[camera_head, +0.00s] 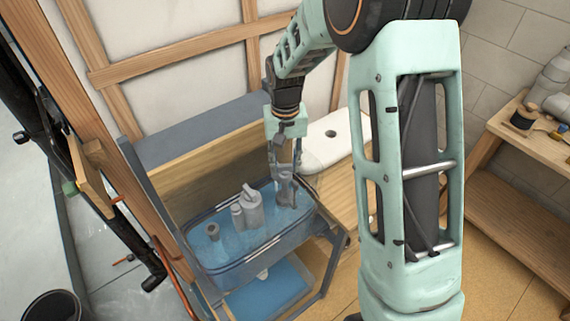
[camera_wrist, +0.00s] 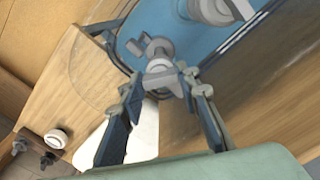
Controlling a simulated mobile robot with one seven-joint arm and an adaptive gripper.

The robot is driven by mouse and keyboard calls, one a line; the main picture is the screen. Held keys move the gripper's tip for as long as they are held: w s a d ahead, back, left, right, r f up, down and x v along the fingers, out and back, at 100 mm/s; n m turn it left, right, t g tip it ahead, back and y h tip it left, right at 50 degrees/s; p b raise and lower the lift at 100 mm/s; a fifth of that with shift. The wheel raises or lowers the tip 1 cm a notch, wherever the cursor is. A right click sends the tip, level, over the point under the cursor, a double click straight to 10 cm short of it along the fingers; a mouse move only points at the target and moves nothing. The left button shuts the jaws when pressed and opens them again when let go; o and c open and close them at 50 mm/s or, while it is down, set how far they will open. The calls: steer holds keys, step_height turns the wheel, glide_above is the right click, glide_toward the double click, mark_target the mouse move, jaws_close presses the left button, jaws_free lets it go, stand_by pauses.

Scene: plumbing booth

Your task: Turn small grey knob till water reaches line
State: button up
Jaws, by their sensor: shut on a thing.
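A clear tank (camera_head: 212,262) with blue water stands in a grey frame, and it also shows in the wrist view (camera_wrist: 112,42). The small grey knob (camera_wrist: 160,72) is at the tank's near edge in the wrist view, between my fingertips. My gripper (camera_head: 284,168) reaches down over the tank's right end. In the wrist view my gripper (camera_wrist: 163,84) is shut on the knob, one finger on each side. A larger grey valve body (camera_head: 250,208) stands in the middle of the tank. I cannot make out a level line.
A grey fitting (camera_head: 213,231) stands at the tank's left. A white panel with a hole (camera_head: 333,142) lies behind my gripper. A wooden bench (camera_head: 520,128) with several parts is at the right. A dark bucket (camera_head: 55,306) is at lower left.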

mark_target(286, 166)
steer(key=n, duration=0.5)
steer(key=shift+n+b, duration=0.3)
steer(key=shift+b, duration=0.05)
stand_by(0.4)
steer(key=o, duration=1.2)
steer(key=shift+c, duration=0.2)
step_height(286, 166, up, 12)
